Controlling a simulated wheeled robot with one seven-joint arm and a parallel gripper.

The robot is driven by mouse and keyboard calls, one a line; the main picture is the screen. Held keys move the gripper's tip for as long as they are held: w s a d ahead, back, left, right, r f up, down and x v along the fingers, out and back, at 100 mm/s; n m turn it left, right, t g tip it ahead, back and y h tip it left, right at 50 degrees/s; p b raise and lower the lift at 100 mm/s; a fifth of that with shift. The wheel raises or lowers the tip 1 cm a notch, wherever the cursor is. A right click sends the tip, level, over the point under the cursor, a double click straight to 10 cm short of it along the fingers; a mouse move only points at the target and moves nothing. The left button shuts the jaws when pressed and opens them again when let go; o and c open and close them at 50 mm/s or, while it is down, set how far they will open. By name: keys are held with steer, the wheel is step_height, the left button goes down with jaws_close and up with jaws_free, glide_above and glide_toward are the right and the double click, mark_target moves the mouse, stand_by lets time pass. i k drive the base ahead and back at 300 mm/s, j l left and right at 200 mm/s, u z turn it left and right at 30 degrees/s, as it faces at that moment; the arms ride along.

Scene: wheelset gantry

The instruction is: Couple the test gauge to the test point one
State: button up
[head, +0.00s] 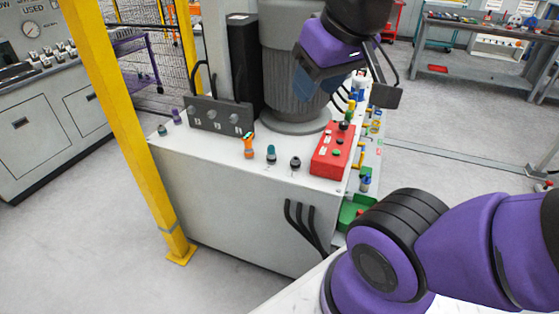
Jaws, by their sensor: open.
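My gripper (350,88) is at the upper right, above the right part of the grey cabinet (235,205). It is open, and I see nothing held in it. A dark panel (221,126) stands at the back left of the cabinet top, with three round fittings and small white numbers that look like 1, 2 and 3. The leftmost fitting (194,111) may be test point one. An orange and teal tool-like piece (249,147) stands upright in front of the panel, apart from it. I cannot tell whether it is the test gauge. My gripper is right of both and apart from them.
A teal-topped fitting (271,155) and a black one (295,163) stand on the cabinet's front edge. A red control box (332,150) sits to the right. A grey cylinder (293,95) rises behind. A yellow post (128,125) stands at the left.

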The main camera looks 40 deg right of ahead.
mark_target(246, 138)
steer(key=i+j+z, duration=0.1)
steer(key=i, duration=0.3)
steer(key=i+j, duration=0.3)
steer(key=i+z, duration=0.05)
steer(key=i, duration=0.05)
